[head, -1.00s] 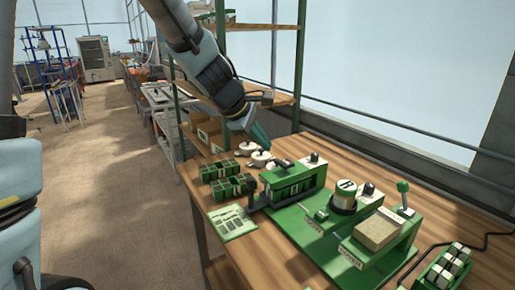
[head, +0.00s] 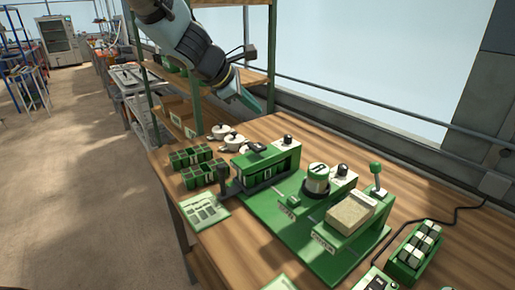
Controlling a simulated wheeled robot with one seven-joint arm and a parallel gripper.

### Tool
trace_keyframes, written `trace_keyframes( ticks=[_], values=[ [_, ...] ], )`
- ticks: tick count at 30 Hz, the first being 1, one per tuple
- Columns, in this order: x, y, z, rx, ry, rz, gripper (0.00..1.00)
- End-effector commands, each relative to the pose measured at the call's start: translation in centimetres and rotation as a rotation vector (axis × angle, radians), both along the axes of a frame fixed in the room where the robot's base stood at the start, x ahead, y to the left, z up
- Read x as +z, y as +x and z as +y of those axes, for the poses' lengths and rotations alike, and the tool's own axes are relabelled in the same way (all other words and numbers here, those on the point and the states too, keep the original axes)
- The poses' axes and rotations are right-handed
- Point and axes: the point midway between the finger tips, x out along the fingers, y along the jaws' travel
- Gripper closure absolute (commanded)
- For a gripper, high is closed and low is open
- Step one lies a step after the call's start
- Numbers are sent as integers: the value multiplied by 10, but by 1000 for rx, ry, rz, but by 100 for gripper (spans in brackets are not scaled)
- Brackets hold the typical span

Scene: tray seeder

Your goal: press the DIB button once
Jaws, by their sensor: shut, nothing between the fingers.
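The green seeder station (head: 283,235) stands on the wooden bench, with several small knobs, buttons and labels. A small green button-like part (head: 293,202) sits in front of the cylinder. The labels are too small to read, so I cannot tell which part is the DIB button. My gripper (head: 249,99) is shut and empty, above the bench's back edge, behind and apart from the station.
A box with small controls (head: 375,281) is cut off at the bottom edge. A green rack of white-topped pieces (head: 413,254) and a black cable (head: 455,222) lie at right. Green seed trays (head: 191,157), white pots (head: 222,131) and a printed card (head: 204,210) are at left. A shelf stands behind.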

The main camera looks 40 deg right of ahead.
Motion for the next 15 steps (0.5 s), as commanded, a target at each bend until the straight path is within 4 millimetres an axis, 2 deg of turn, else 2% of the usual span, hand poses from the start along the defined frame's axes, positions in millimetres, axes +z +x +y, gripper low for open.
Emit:
trace_keyframes(
  ticks=[1, 15],
  values=[
    [-9, 0, 0, 0, 1, 1, 100],
    [-72, 0, 0, 0, 1, -1, 100]
  ],
)
